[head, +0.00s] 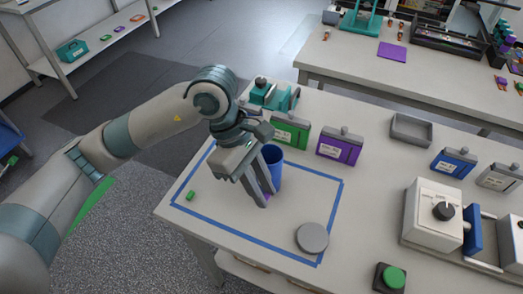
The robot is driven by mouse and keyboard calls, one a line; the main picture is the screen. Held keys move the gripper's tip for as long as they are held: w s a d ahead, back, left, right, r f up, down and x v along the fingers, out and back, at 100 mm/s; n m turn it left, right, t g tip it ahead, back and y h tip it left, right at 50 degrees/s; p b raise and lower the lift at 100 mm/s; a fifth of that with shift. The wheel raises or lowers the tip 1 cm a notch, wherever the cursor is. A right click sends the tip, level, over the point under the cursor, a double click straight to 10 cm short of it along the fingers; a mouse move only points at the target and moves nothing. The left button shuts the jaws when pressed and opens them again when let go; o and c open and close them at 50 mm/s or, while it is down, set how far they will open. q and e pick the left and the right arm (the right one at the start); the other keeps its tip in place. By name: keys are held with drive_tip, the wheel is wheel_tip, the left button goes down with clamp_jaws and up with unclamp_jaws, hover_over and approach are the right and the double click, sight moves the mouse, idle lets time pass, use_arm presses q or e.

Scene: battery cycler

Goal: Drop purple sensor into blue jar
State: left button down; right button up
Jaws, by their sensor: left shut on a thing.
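The blue jar (273,160) stands open at the top inside the blue taped rectangle on the bench, partly hidden behind my left gripper. My left gripper (264,200) points down in front of the jar, low over the bench top. It is shut on the purple sensor (268,195), of which only a small bit shows between the fingertips. I cannot tell whether the sensor touches the bench. My right gripper is out of view.
A grey round lid (312,238) lies at the tape's right corner. A small green piece (190,196) lies at the left. Green (290,131) and purple (339,147) boxes stand behind the jar. A white device (433,215) and green button (392,277) are at right.

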use_arm(q)
drive_tip(key=w+a+m+g+y, duration=0.2)
drive_tip(key=w+a+m+y, duration=0.2)
drive_tip(key=a+m, duration=0.8)
drive_tip(key=a+f, duration=0.1)
drive_tip(key=a, duration=0.5)
drive_tip(key=shift+a+m+g, duration=0.15)
drive_tip(key=shift+m+g, duration=0.15)
drive_tip(key=shift+m, duration=0.1)
